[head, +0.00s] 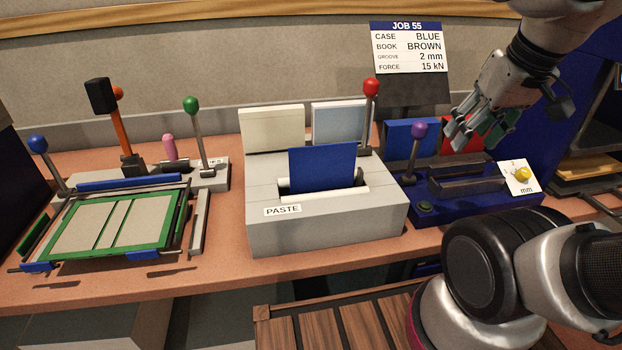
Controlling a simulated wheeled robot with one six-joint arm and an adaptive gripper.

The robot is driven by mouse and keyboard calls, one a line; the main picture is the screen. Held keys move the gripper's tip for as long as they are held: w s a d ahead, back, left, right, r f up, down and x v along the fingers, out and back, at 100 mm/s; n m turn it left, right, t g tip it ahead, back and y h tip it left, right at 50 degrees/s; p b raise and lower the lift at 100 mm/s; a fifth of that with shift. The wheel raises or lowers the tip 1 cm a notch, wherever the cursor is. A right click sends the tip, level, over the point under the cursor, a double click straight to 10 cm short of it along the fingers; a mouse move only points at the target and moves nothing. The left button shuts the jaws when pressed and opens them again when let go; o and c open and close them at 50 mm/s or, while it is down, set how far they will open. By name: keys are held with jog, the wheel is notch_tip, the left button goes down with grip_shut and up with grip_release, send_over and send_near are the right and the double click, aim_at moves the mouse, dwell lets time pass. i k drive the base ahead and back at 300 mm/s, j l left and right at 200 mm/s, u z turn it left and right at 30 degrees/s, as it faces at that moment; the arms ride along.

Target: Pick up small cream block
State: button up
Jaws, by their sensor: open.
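A cream block (271,129) stands upright behind the left part of the grey paste machine. A paler, bluish-white block (338,122) stands upright to its right, partly hidden by a blue case (322,168) in the machine's slot. I cannot tell for sure which of the two the task calls small; the left one is the creamier. My gripper (472,136) is open at the upper right, above the dark blue machine. It is well to the right of both blocks, and nothing shows held in it. The lower parts of the blocks are hidden.
The paste machine (325,225) fills the middle of the bench. A red-knobbed lever (370,90) rises beside the bluish-white block. A purple-knobbed lever (418,131) stands on the dark blue machine (465,207). A green-framed tray (112,221) and several levers are at left. A job sign (407,47) stands behind.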

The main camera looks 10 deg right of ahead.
aim_at(274, 127)
jog(key=j, duration=1.55)
